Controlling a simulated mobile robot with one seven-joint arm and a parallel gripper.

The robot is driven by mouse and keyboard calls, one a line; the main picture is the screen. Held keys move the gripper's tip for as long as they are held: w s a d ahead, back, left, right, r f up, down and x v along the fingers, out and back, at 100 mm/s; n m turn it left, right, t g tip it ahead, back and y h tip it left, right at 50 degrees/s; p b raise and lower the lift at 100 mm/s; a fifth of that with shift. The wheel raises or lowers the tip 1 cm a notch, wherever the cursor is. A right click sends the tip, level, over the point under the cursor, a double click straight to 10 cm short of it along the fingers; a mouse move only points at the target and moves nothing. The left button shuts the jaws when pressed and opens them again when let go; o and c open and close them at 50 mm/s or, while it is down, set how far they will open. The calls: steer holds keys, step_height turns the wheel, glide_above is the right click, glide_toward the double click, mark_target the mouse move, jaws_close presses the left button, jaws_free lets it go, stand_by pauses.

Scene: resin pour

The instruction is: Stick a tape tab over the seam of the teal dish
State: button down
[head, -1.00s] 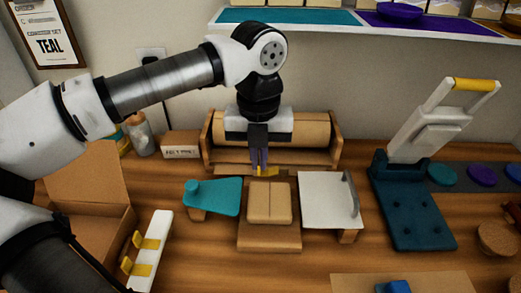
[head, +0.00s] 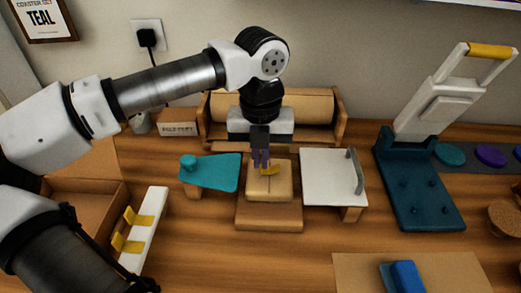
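A tan, paper-like packet (head: 257,190) with a middle seam sits on a wooden block (head: 268,218) at the centre. A yellow tape tab (head: 269,170) is at my fingertips, over the far part of the packet's top. My gripper (head: 261,165) points down with its fingers close together and looks shut on the tab. I cannot tell whether the tab touches the packet. No teal dish shows inside the packet; its contents are hidden. More yellow tabs (head: 139,220) stick out from a white strip (head: 150,240) at the left.
A teal plate (head: 215,172) with a knob and a white plate (head: 325,180) with a handle flank the packet. A paper roll (head: 310,105) stands behind. A dark teal lever press (head: 425,195) stands right, and an open cardboard box (head: 60,215) left.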

steer(key=shift+f+b, duration=0.75)
steer(key=shift+b, duration=0.1)
stand_by(1.3)
stand_by(0.4)
steer(key=c, duration=1.6)
jaws_free()
steer(key=shift+r+p, duration=2.5)
steer(key=shift+r, duration=1.5)
